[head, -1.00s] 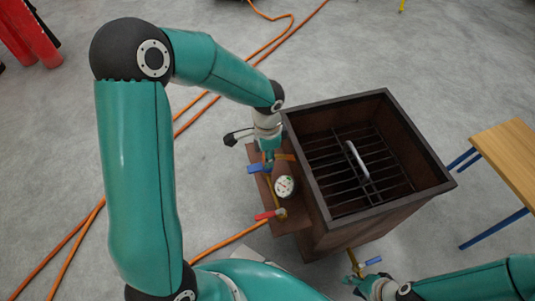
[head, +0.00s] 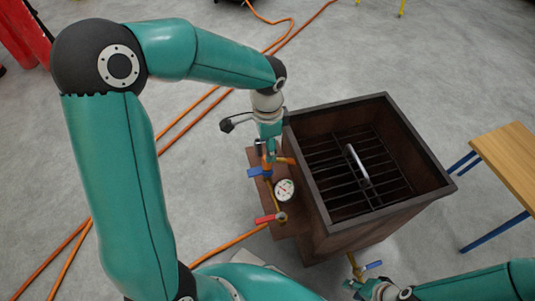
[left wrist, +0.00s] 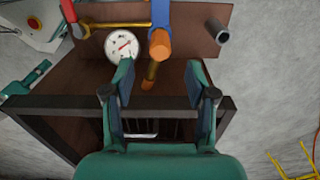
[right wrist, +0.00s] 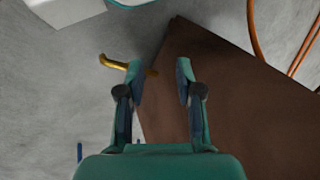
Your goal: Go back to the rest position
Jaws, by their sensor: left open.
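My left gripper (head: 268,152) is above the brown valve panel on the box's left side. In the left wrist view my left gripper (left wrist: 160,78) has its fingers apart. A brass pipe (left wrist: 149,74) shows in the gap beyond them, and I see no hold on it. The blue lever (left wrist: 161,14) with an orange end lies just above the fingertips in that view. My right gripper (head: 365,285) is low in front of the box. In the right wrist view my right gripper (right wrist: 159,69) is open and empty, beside a curved brass pipe (right wrist: 114,63).
The dark box (head: 317,195) holds a grate with a pale handle (head: 356,164). The panel carries a round gauge (head: 285,190) and a red lever (head: 266,219). A wooden table (head: 510,155) stands right. Orange hoses (head: 190,121) cross the floor at left.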

